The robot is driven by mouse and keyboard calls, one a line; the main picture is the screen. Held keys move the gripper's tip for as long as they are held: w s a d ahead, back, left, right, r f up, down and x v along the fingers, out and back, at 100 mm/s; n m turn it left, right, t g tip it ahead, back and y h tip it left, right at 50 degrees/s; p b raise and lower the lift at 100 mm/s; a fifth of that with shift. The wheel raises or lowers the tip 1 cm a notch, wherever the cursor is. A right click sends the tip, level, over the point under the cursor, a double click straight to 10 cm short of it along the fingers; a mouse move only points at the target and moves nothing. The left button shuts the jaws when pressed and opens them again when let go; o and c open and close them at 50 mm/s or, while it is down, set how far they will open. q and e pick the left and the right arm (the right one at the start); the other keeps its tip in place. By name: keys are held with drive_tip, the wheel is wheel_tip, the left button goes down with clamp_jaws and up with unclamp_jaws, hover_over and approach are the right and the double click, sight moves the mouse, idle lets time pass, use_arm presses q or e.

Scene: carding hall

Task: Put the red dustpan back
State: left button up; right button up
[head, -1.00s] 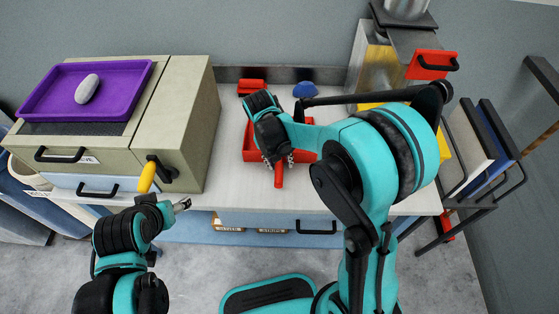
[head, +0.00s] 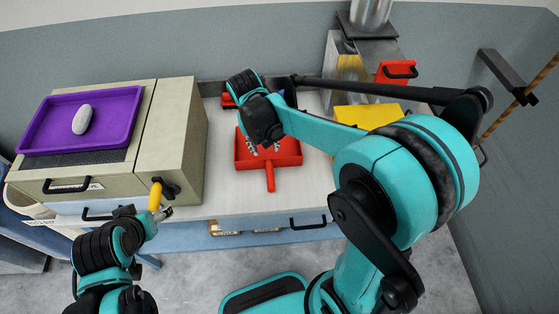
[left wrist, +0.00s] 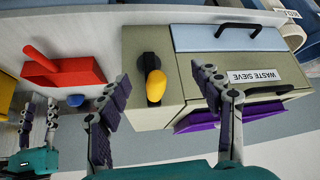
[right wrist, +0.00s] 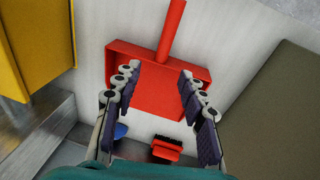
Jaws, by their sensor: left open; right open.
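The red dustpan (head: 285,155) lies on the white worktop with its handle toward the front edge. It also shows in the left wrist view (left wrist: 75,73) and in the right wrist view (right wrist: 155,85). My right gripper (head: 265,150) is open and empty above the pan, its fingers reaching over the pan's body; in the right wrist view the fingers (right wrist: 158,85) stand apart on either side of it. My left gripper (head: 165,212) is open and empty in front of the cabinet, near the yellow-handled knob (head: 156,196). Its fingers show apart in the left wrist view (left wrist: 170,120).
A beige cabinet (head: 180,140) with a purple tray (head: 115,138) holding a grey oval object (head: 82,119) stands at the left. A red brush (right wrist: 166,150) and a blue object (right wrist: 121,130) lie behind the dustpan. A yellow block (head: 365,115) and metal machine are at the right.

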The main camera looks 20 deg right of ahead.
drive_tip(key=s+d+r+n+t+y, duration=0.1)
drive_tip(key=s+r+t, duration=0.1)
drive_tip(key=s, duration=0.4)
drive_tip(key=s+d+r+n+t, duration=0.1)
drive_tip(key=s+r+t, duration=0.2)
drive_tip(key=s, duration=0.4)
drive_tip(key=shift+s+d+r+t+y, duration=0.15)
drive_tip(key=shift+s+d+t+y, duration=0.2)
drive_tip(key=shift+t, duration=0.45)
drive_tip(key=shift+w+a, duration=0.1)
wheel_tip(320, 180, down, 7)
drive_tip(key=b, duration=0.7)
